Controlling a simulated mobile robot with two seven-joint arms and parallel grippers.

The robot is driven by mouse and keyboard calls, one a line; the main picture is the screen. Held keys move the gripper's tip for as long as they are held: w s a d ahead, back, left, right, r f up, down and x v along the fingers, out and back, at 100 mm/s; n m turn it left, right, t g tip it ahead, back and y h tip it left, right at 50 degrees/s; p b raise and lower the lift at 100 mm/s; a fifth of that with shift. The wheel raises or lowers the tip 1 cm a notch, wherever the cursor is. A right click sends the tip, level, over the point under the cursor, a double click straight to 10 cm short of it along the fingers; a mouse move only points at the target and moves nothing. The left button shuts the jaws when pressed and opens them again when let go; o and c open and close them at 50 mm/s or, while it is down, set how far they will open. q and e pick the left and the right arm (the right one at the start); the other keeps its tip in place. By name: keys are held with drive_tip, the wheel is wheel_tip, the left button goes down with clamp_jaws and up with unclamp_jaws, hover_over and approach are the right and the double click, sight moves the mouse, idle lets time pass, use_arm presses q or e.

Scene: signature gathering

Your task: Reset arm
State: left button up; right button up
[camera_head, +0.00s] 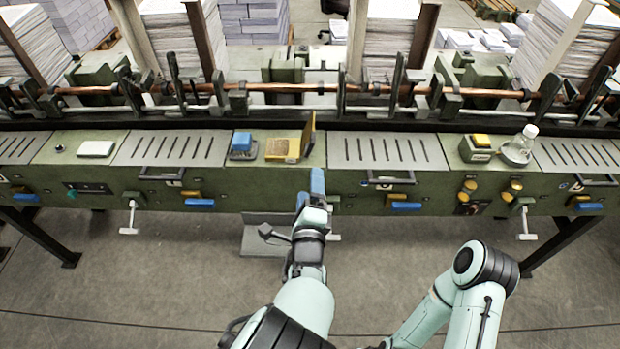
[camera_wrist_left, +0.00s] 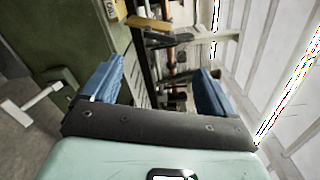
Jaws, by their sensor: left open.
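My left gripper (camera_head: 315,182) points forward at the front edge of the green machine (camera_head: 270,185), near the middle of the head view. In the left wrist view its two blue fingers (camera_wrist_left: 158,88) stand well apart, with nothing between them. The head view does not show clearly whether the fingers touch the machine's edge. My right arm is bent at the lower right of the head view, and its gripper is out of view.
On the machine's top stand a blue item (camera_head: 242,146), an open yellow box (camera_head: 287,148), a white block (camera_head: 96,149), a yellow-topped item (camera_head: 480,147) and a clear bottle (camera_head: 519,147). Handles (camera_head: 130,218) stick out in front. Paper stacks (camera_head: 385,40) stand behind. The floor (camera_head: 130,290) in front is mostly open.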

use_arm(q)
drive_tip(key=s+a+f+n+g, duration=0.3)
drive_tip(key=a+f, duration=0.1)
drive_tip(key=f, duration=0.6)
drive_tip(key=s+a+f+n+g+y, duration=0.1)
drive_tip(key=s+a+f+n+g, duration=0.2)
drive_tip(key=f, duration=0.6)
drive_tip(key=s+a+f+n+g, duration=0.2)
drive_tip(key=a+f+n+g, duration=0.25)
drive_tip(key=f, duration=0.55)
drive_tip(key=s+f+n+g+h, duration=0.2)
drive_tip(key=s+f+n+g, duration=0.2)
drive_tip(key=s, duration=0.8)
drive_tip(key=s+f+n+g+h, duration=0.2)
drive_tip(key=s+f+n+g, duration=0.2)
drive_tip(key=s+f+n, duration=0.4)
drive_tip(key=s+n, duration=0.3)
drive_tip(key=shift+s+h, duration=0.3)
drive_tip(key=shift+s, duration=0.1)
